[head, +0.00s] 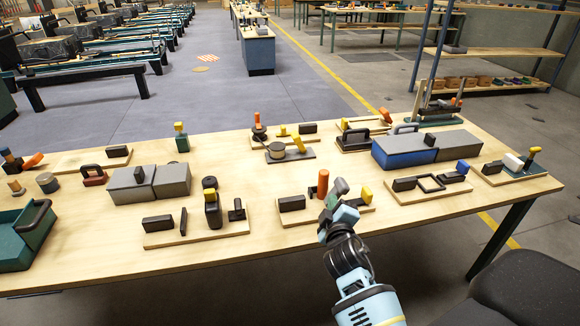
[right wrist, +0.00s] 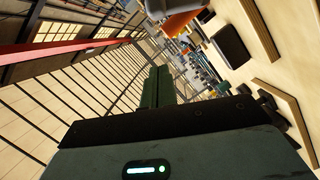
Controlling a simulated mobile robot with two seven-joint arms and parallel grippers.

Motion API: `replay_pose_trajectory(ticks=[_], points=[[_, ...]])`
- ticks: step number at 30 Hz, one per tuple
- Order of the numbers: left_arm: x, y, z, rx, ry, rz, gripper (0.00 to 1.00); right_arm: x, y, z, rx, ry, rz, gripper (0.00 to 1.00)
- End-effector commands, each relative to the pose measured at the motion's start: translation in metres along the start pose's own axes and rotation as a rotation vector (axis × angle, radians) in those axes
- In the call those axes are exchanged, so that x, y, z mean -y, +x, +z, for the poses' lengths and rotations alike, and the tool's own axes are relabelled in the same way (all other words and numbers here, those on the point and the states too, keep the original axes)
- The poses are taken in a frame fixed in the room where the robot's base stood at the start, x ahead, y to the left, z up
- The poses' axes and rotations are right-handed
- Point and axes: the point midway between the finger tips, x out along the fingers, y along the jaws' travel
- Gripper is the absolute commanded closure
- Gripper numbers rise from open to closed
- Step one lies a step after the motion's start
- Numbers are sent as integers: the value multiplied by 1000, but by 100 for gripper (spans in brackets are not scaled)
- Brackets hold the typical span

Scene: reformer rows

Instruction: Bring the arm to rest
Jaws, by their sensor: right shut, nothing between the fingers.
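My right arm comes in from the bottom of the head view, and its gripper (head: 338,208) is over the near edge of the table. It is in front of a wooden board (head: 290,219) with a black block (head: 292,203), an orange handle (head: 322,183) and a yellow piece (head: 366,193). The gripper hides part of this board. In the right wrist view the two dark green fingers (right wrist: 160,86) are together with nothing between them. I cannot tell the exact gap between gripper and board. My left gripper is not in view.
The wooden table (head: 310,257) carries several fixture boards, a blue box (head: 405,150), a grey box (head: 148,185) and a teal bin (head: 22,238). A dark seat (head: 525,290) stands at the lower right. Open floor lies in front of the table.

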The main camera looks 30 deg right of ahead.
Motion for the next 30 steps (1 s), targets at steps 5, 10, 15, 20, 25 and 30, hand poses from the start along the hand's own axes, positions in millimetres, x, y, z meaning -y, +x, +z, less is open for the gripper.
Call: replay_pose_trajectory(ticks=[5, 10, 15, 20, 25, 30], points=[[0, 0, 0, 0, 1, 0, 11, 2, -1, 1, -1, 3, -5, 100], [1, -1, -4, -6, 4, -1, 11, 37, -28, 18, -10, 55, -93, 100], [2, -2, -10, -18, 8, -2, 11, 101, -92, 49, -13, 190, -281, 100], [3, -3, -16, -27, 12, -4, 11, 155, -170, 78, 24, 349, -474, 100], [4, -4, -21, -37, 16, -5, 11, 196, -262, 104, 107, 527, -669, 100], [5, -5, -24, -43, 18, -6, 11, 215, -336, 119, 202, 675, -808, 100]])
